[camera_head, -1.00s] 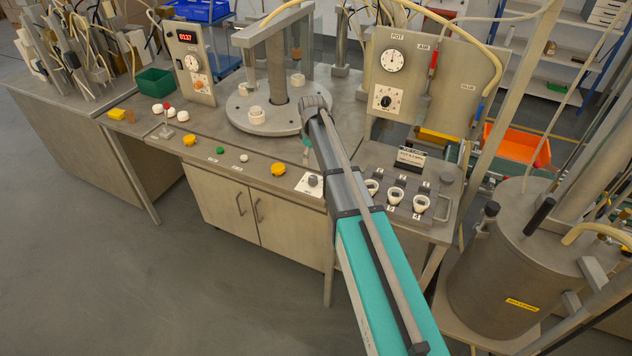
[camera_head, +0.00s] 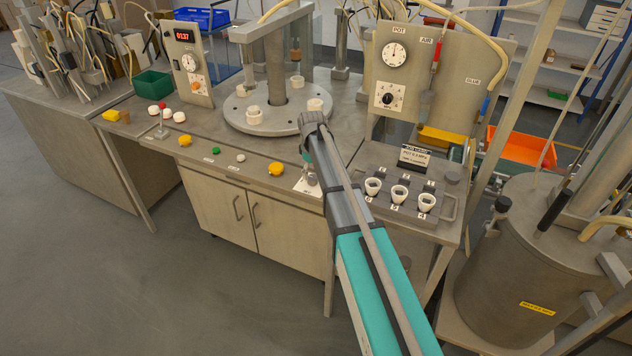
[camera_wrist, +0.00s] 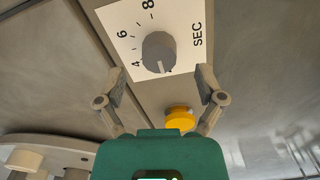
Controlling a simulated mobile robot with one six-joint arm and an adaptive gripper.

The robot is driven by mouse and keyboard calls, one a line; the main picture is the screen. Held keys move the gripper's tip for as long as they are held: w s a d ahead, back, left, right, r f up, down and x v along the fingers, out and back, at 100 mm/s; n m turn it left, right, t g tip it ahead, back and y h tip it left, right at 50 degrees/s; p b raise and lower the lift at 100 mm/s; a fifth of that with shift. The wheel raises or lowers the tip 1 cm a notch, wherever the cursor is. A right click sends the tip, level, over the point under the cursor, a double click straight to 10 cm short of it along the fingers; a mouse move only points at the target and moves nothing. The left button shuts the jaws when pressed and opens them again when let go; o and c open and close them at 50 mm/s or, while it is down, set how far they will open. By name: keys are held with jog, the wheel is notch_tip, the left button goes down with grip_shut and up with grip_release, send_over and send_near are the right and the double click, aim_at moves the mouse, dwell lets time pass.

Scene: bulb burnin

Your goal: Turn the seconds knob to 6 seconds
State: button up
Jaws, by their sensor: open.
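The seconds knob (camera_wrist: 158,50) is a round grey knob on a white plate marked SEC (camera_wrist: 188,20). The figures 4, 6 and 8 are readable on the plate. A pale line on the knob's lower side points down in the wrist view, past the 4 and away from the 6. My gripper (camera_wrist: 161,76) is open, with a finger to the left and right of the knob, slightly lower in the picture. In the head view, my arm partly covers the knob's plate (camera_head: 304,188).
A yellow button (camera_wrist: 180,118) lies near the right finger in the wrist view. The round turntable (camera_head: 240,118) stands behind. An upright panel (camera_head: 425,70) rises at the back right.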

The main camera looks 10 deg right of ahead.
jog(key=shift+f+b, duration=1)
jog(key=shift+f, duration=0.3)
